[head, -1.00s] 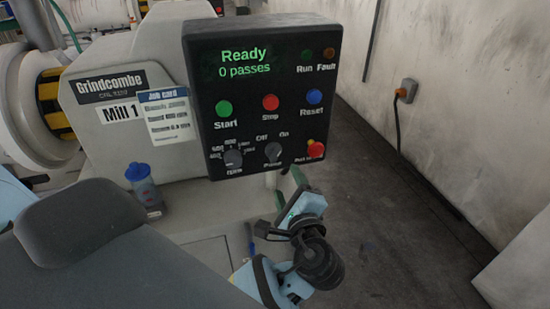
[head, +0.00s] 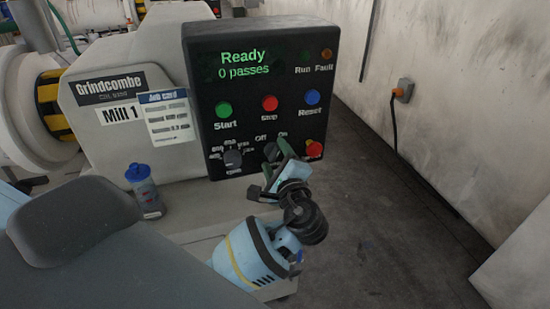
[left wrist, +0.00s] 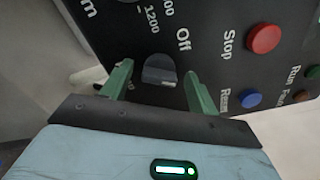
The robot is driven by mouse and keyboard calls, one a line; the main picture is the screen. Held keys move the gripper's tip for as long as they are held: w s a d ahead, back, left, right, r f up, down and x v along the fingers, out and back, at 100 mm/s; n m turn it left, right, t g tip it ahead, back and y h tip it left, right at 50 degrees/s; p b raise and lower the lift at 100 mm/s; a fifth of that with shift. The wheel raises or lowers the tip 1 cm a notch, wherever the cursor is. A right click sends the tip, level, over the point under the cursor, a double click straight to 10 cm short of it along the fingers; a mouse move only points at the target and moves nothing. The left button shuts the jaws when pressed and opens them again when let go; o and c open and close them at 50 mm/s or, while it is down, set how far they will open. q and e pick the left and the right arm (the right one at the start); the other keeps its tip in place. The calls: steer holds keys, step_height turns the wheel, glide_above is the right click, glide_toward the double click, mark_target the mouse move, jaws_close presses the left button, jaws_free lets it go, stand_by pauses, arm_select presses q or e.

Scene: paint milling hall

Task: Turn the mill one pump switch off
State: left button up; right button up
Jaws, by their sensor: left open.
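The mill one control panel (head: 262,60) shows "Ready 0 passes". Its pump switch is a dark rotary knob, mostly hidden by my gripper in the head view, with "Off" at its upper left and "On" at its upper right. In the left wrist view the pump switch (left wrist: 160,70) sits between my green fingers, with "Off" beside it; which mark it points to is unclear. My left gripper (head: 277,162) is open, one finger on each side of the knob. I cannot tell whether they touch it. My right gripper is not in view.
Close by on the panel are the Start (head: 223,109), Stop (head: 269,103) and Reset (head: 312,97) buttons, the speed dial (head: 232,158) and a red emergency button (head: 314,149). A blue-capped bottle (head: 145,190) stands left below. Floor (head: 400,220) at right is clear.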

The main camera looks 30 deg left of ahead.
arm_select(q)
steer(key=shift+w+a, duration=0.1)
steer(key=c, duration=1)
